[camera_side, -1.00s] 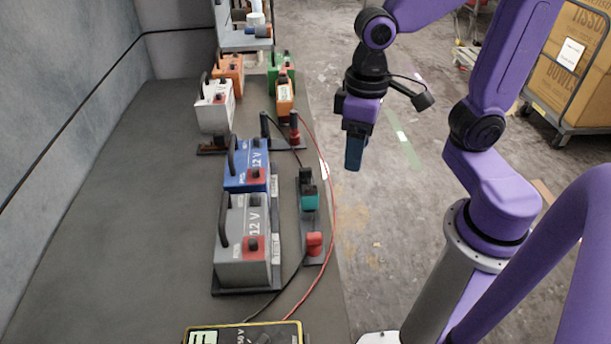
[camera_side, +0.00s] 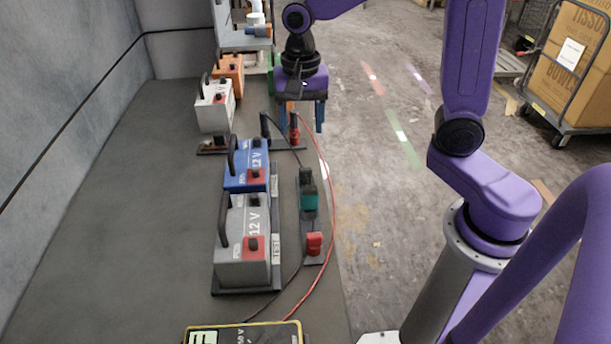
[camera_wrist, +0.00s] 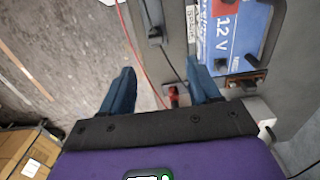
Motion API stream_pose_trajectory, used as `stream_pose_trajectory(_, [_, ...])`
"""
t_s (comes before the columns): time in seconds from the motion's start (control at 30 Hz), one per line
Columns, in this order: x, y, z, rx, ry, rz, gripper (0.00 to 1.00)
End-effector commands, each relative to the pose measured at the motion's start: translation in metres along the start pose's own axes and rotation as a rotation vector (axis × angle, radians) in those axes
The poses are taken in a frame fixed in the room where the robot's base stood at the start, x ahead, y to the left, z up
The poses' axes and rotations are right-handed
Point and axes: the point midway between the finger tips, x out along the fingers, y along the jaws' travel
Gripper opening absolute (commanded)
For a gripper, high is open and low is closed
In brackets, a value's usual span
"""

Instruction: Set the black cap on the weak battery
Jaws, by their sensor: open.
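My gripper (camera_side: 301,118) is open and empty, above the far end of the bench's right edge. In the wrist view its two blue fingers (camera_wrist: 163,88) are wide apart, with a red probe (camera_wrist: 173,95) seen between them. A small rack beside the batteries holds a black-and-teal piece (camera_side: 308,198) and a red cap (camera_side: 314,243); I cannot tell whether the dark part is the black cap. A grey 12 V battery (camera_side: 243,240) and a blue 12 V battery (camera_side: 246,165) stand side by side. I cannot tell which battery is weak.
A white battery (camera_side: 215,105) and an orange battery (camera_side: 229,72) stand farther back; a green one is mostly hidden by my gripper. A yellow meter (camera_side: 242,334) is at the front, with red and black leads along the right edge. The bench's left side is clear.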

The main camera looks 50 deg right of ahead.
Motion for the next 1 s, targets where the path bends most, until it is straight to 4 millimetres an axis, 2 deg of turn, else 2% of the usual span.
stream_pose_trajectory(0.1, [0.024, 0.002, 0.0, -0.001, -0.002, 0.006, 0.62])
stream_pose_trajectory(0.4, [0.075, 0.002, 0.0, -0.002, -0.002, 0.004, 0.62])
stream_pose_trajectory(0.67, [0.091, 0.002, 0.0, -0.003, 0.0, 0.001, 0.62])
stream_pose_trajectory(1.0, [0.132, 0.009, -0.001, -0.002, -0.001, 0.003, 0.62])
